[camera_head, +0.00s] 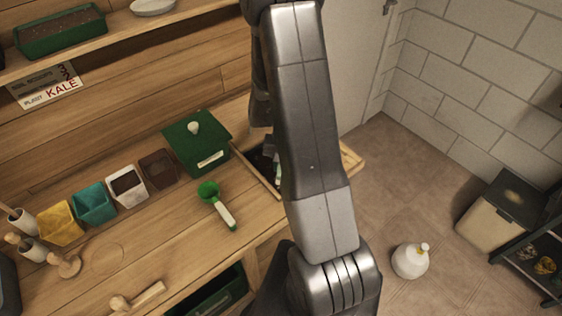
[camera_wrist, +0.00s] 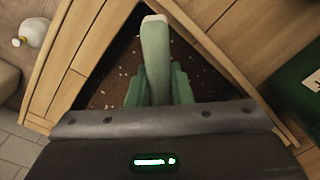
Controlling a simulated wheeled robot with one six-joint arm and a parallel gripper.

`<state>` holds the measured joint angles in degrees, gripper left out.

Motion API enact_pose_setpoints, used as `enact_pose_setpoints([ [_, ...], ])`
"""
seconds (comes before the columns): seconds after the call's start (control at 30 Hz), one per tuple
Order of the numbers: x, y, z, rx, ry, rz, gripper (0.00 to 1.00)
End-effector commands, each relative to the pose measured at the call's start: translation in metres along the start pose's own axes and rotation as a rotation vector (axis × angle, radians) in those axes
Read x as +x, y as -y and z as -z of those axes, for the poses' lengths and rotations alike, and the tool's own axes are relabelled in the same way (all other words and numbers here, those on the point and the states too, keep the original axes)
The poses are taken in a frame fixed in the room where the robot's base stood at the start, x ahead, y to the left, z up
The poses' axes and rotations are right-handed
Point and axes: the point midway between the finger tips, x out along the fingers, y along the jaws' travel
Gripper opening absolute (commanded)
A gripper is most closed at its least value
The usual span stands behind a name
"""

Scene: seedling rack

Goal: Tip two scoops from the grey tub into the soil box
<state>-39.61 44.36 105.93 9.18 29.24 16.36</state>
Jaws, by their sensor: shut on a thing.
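The soil box (camera_wrist: 62,62) is a wooden-walled box of dark soil with pale specks. It lies under my gripper in the wrist view, and its rim (camera_head: 252,172) shows partly behind my arm in the head view. My gripper (camera_wrist: 158,88) is shut on a pale green handle-like thing with a white end (camera_wrist: 156,48), probably a scoop, over the box. Its other end is hidden, so I cannot tell what it carries. No tub is plainly grey; a whitish tub (camera_head: 113,193) with dark contents stands in the row on the bench.
Yellow (camera_head: 68,236), teal (camera_head: 92,214) and brown (camera_head: 153,182) tubs flank the whitish one. A green lidded box (camera_head: 182,150) stands beside the soil box. A green-headed tool (camera_head: 224,215) and wooden tools lie on the bench. A white bottle (camera_head: 408,263) stands on the floor.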

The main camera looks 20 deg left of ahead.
Motion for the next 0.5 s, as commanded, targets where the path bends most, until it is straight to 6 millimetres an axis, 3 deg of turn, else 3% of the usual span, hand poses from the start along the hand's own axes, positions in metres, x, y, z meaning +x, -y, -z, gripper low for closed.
enact_pose_setpoints([
  [0.5,-0.0068,-0.0029,0.004,0.034,0.078,0.386,0.0],
])
